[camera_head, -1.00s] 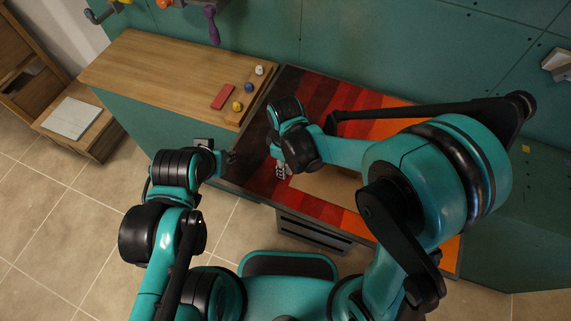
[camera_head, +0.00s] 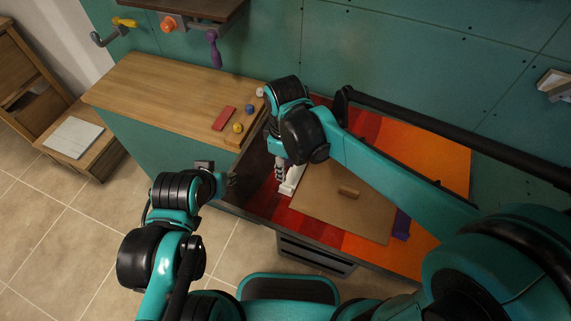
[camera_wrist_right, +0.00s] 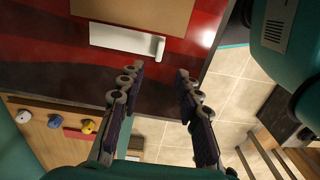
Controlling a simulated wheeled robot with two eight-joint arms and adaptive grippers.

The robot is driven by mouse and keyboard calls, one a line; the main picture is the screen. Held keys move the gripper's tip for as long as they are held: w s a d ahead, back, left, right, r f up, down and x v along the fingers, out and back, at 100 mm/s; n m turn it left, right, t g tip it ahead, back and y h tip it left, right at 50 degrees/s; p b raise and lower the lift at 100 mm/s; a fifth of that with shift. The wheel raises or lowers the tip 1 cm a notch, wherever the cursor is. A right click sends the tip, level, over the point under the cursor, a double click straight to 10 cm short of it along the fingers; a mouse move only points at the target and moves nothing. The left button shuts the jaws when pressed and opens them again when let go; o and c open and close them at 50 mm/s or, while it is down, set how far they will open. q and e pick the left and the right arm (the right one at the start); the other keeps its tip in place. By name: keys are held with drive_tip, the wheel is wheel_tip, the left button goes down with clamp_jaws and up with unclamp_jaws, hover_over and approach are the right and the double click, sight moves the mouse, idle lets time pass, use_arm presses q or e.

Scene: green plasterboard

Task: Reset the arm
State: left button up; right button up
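My right gripper (camera_head: 280,172) hangs over the left part of the red and orange table, beside a white piece (camera_head: 291,180). In the right wrist view my right gripper (camera_wrist_right: 160,76) has its two fingers spread with nothing between them. The white piece (camera_wrist_right: 126,39) lies beyond the fingertips there, apart from them. My left gripper (camera_head: 228,182) is at the table's left edge, small and dark, and its fingers cannot be made out.
A wooden counter (camera_head: 165,88) at left holds a red block (camera_head: 223,118) and small balls. Floor is clear at lower left.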

drive_tip(key=shift+r, duration=0.15)
idle(0.4)
drive_tip(key=s+d+r+m+t, duration=0.1)
drive_tip(key=s+d+m+t, duration=0.1)
drive_tip(key=d+m, duration=0.5)
drive_tip(key=s+d+r+m+t, duration=0.1)
drive_tip(key=s+d+m+t, duration=0.2)
drive_tip(key=d, duration=1)
drive_tip(key=m+t, duration=0.2)
drive_tip(key=m, duration=0.1)
drive_tip(key=shift+s+r+m, duration=0.2)
drive_tip(key=shift+s+m, duration=0.15)
drive_tip(key=shift+m, duration=0.05)
drive_tip(key=shift+d, duration=0.1)
